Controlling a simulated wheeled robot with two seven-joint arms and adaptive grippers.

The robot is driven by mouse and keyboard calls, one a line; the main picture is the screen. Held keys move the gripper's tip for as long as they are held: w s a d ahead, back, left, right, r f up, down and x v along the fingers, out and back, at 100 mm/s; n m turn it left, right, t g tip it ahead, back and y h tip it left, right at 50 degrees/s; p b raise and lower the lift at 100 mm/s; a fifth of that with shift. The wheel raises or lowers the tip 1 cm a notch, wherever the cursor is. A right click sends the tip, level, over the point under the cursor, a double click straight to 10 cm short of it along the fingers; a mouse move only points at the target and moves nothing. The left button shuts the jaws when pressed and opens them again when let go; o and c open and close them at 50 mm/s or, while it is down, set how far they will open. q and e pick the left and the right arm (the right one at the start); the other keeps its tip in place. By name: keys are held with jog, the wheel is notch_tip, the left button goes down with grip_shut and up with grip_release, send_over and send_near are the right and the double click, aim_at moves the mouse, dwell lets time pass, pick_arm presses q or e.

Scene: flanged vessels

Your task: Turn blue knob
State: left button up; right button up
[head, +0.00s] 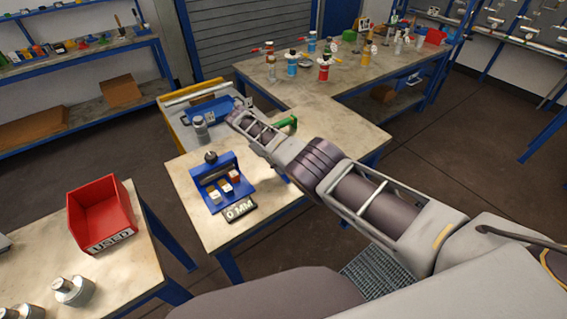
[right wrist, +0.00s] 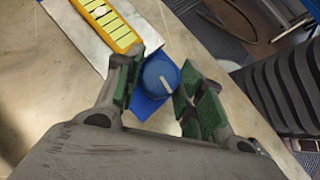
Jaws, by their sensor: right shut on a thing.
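The blue knob (right wrist: 160,78) with a white pointer line shows in the right wrist view, on a blue base (right wrist: 147,108). My right gripper (right wrist: 158,88) has its two green-padded fingers on either side of the knob and is shut on it. The pointer line is slightly tilted. In the head view my right arm reaches in from the lower right over the worktable, and I cannot make out the knob or the fingertips there. My left gripper is not in view.
A yellow scale strip (right wrist: 108,22) lies close beside the knob. On the near table (head: 180,178) stands a blue fixture (head: 207,172) with small blocks and a "0 MM" display (head: 241,208). A red "USED" bin (head: 100,215) is at left. Bottles stand on the far bench (head: 255,72).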

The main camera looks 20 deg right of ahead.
jog(key=o, duration=0.7)
jog(key=shift+c, duration=0.2)
jog(key=shift+n+p, duration=0.3)
jog(key=shift+p, duration=0.25)
